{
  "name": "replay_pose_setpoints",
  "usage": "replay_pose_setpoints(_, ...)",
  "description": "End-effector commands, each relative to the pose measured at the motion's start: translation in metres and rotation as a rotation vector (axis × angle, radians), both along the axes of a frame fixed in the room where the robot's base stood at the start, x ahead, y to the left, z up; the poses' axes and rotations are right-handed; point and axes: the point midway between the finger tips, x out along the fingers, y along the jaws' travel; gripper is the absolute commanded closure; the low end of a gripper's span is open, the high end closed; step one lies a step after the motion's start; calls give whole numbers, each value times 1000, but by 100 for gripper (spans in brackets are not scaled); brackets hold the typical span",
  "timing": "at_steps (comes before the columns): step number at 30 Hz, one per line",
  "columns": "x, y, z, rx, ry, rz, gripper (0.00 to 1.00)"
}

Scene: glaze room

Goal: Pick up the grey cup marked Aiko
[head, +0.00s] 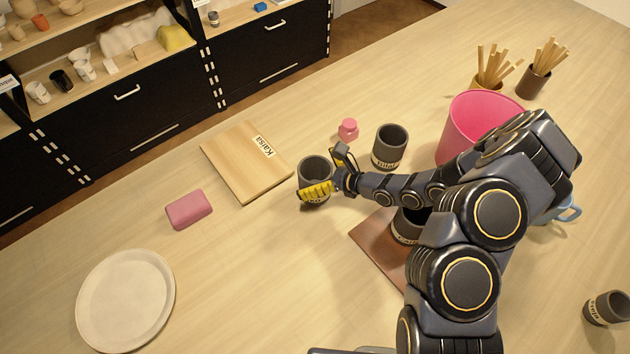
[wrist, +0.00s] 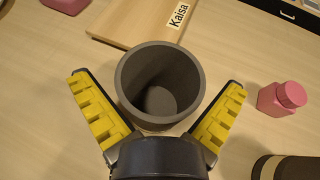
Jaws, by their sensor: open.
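A dark grey cup (head: 313,165) stands upright on the table near the middle of the head view. Its pale label is mostly covered by a yellow-padded finger; only the end, perhaps "ko", shows. In the wrist view the same grey cup (wrist: 128,75) is seen from above, empty, with no label visible. My gripper (head: 326,172) is open around this cup, and in the wrist view my gripper (wrist: 158,82) has one finger on each side, with table showing between the left finger and the cup. The right finger's gap is narrower.
Another labelled grey cup (head: 389,150) stands to the right, near a small pink bottle (head: 348,129). A third cup (head: 407,228) is partly behind my arm by a brown board (head: 375,240); one more (head: 606,309) is far right. A Kaisa board (head: 235,165) lies close left. A pink bucket (head: 470,120) stands behind my arm.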

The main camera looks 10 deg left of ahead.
Motion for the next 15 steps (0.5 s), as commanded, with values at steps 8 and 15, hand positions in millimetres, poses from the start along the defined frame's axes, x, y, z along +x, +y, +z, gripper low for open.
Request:
replay_pose_setpoints(8, 0, 0, 0, 0, -1, 0, 55)
replay_pose_setpoints(15, 0, 0, 0, 0, -1, 0, 55)
